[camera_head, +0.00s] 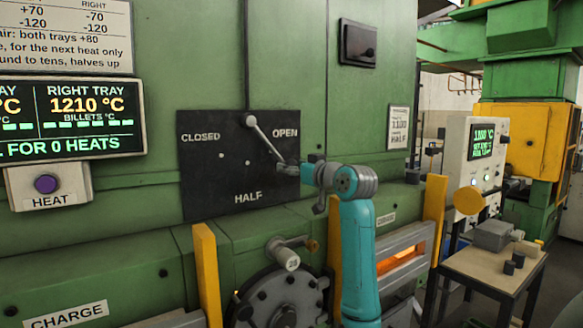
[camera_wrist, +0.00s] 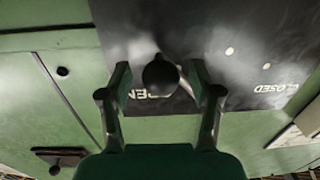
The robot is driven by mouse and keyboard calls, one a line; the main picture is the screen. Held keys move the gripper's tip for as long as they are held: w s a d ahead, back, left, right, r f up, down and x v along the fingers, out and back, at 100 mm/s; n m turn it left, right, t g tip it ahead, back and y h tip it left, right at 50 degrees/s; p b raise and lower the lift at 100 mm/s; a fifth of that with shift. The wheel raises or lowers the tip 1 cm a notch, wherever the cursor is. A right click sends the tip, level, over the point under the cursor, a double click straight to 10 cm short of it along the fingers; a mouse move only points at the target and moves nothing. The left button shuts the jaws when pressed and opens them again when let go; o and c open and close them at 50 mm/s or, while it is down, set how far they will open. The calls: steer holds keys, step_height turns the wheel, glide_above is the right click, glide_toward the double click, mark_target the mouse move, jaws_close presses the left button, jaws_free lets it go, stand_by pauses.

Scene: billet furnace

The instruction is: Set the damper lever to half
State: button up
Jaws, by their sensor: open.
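The damper lever (camera_head: 265,139) is a pale rod on the dark damper plate (camera_head: 212,185). It slants from its top pivot down to the right, under the word OPEN. CLOSED is marked at the left and HALF at the bottom. My gripper (camera_head: 291,171) is at the lever's lower end, in front of the plate's right edge. In the wrist view the lever's round black knob (camera_wrist: 160,75) sits between the two fingers of my open gripper (camera_wrist: 160,86), with gaps visible on both sides. The head view hides the knob's contact with the fingers.
Below the plate are a round hatch (camera_head: 283,302), a handle (camera_head: 287,255) and yellow posts (camera_head: 207,275). A glowing opening (camera_head: 400,258) lies to the right. A HEAT button box (camera_head: 48,186) is at the left. A side table (camera_head: 490,270) stands at the right.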

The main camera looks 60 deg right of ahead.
steer(key=shift+w+d, duration=0.15)
steer(key=shift+w, duration=0.35)
jaws_close()
steer(key=shift+w+a+f+m, duration=0.2)
steer(key=shift+a+f+m, duration=0.2)
steer(key=shift+a, duration=0.15)
steer(key=shift+w+a+f+m, duration=0.5)
steer(key=shift+w+a+m, duration=0.1)
steer(key=shift+a+m, duration=0.75)
steer(key=shift+w+a+f+m, duration=0.5)
steer(key=shift+a+m, duration=0.6)
steer(key=shift+a, duration=0.4)
steer(key=shift+w+a+f+m, duration=0.45)
steer(key=shift+w+a+m, duration=0.2)
steer(key=shift+a+m, duration=0.7)
